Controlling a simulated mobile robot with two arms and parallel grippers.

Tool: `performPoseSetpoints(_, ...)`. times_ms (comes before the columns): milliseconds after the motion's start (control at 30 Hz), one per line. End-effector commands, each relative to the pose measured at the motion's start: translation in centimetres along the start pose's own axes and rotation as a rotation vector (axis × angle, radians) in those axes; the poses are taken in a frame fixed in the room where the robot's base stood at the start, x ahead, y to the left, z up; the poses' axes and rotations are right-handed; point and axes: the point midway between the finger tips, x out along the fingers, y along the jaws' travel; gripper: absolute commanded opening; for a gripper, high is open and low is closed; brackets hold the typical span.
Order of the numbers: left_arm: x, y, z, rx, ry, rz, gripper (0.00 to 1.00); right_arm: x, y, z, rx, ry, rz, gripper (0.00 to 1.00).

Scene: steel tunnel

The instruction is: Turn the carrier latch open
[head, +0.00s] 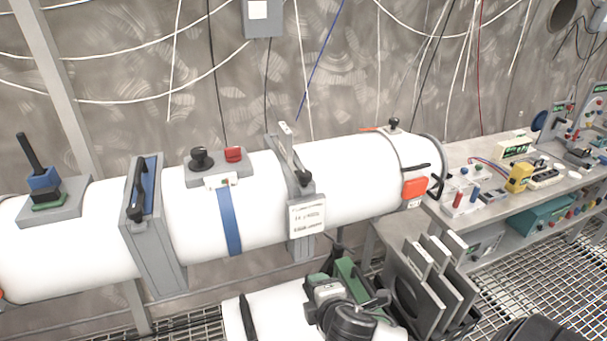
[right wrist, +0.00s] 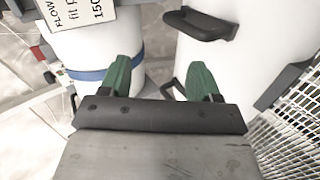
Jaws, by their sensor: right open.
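A white horizontal tube (head: 355,165) runs across the head view. Near its right end is an orange block (head: 414,188) with a black lever. A grey bracket (head: 301,195) with a lever and a printed label sits mid-tube. A grey clamp (head: 157,225) with a black handle stands further left. I cannot tell which part is the carrier latch. My right gripper (head: 333,277) is below and in front of the tube, apart from it. In the right wrist view my right gripper (right wrist: 160,66) has green fingers spread with nothing between them. My left gripper is out of view.
A blue strap (head: 229,220) and a mount with black and red knobs (head: 215,165) sit on the tube. A rack of grey plates (head: 425,285) stands right of my right gripper. A bench (head: 500,195) with several small devices is at the right.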

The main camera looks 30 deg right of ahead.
Motion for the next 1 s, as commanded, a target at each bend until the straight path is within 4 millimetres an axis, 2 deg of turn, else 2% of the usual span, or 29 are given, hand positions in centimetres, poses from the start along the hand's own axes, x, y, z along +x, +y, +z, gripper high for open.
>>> performPoseSetpoints(33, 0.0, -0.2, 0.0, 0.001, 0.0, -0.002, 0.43, 0.6, 2.3, 0.4, -0.137, 0.007, 0.085, 0.63)
performPoseSetpoints(167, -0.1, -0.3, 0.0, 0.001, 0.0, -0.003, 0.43, 1.7, 8.1, 1.4, -0.561, 0.006, 0.316, 0.63)
performPoseSetpoints(300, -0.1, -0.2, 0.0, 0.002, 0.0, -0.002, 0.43, 1.9, 14.1, 2.9, -1.055, -0.057, 0.54, 0.63)
performPoseSetpoints(400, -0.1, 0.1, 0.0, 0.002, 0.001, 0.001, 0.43, 1.8, 16.9, 4.1, -1.332, -0.114, 0.637, 0.63)
performPoseSetpoints(500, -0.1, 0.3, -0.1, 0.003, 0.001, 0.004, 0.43, 1.6, 18.7, 5.1, -1.516, -0.161, 0.688, 0.63)
performPoseSetpoints(600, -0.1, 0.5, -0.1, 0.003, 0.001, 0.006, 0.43, 1.4, 19.6, 5.6, -1.612, -0.187, 0.71, 0.63)
performPoseSetpoints(767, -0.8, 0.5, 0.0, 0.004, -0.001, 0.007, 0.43, 2.2, 20.5, 5.4, -1.639, -0.197, 0.717, 0.63)
performPoseSetpoints(1000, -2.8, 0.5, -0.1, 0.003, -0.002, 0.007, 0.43, 5.5, 23.0, 3.8, -1.631, -0.195, 0.717, 0.63)
